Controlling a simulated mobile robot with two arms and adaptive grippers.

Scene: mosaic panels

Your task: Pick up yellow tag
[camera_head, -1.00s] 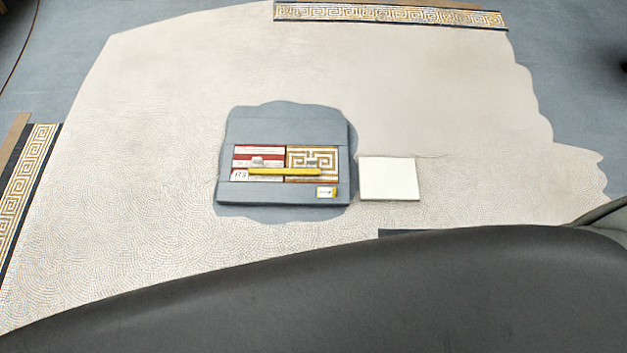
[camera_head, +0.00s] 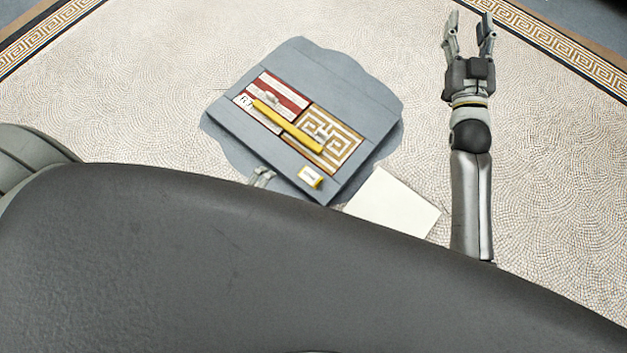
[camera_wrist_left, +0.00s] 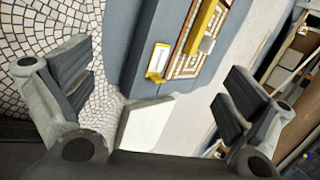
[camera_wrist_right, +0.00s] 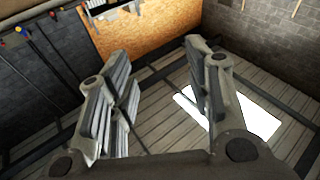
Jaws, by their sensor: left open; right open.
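The small yellow tag (camera_head: 311,177), with a white face, lies on the near corner of the blue-grey board (camera_head: 235,118). In the left wrist view the tag (camera_wrist_left: 158,61) lies ahead, between the spread fingers. My left gripper (camera_head: 263,175) shows only its fingertips over the board's near edge, left of the tag; the rest is hidden behind my body. It is open and empty, apart from the tag. My right gripper (camera_head: 469,28) is raised at the upper right, open and empty, well away from the tag.
A yellow bar (camera_head: 287,126) lies across a red-striped panel (camera_head: 285,92) and a gold key-pattern panel (camera_head: 345,140) on the board. A blank white square (camera_head: 395,205) lies just right of the board. Mosaic floor around is clear.

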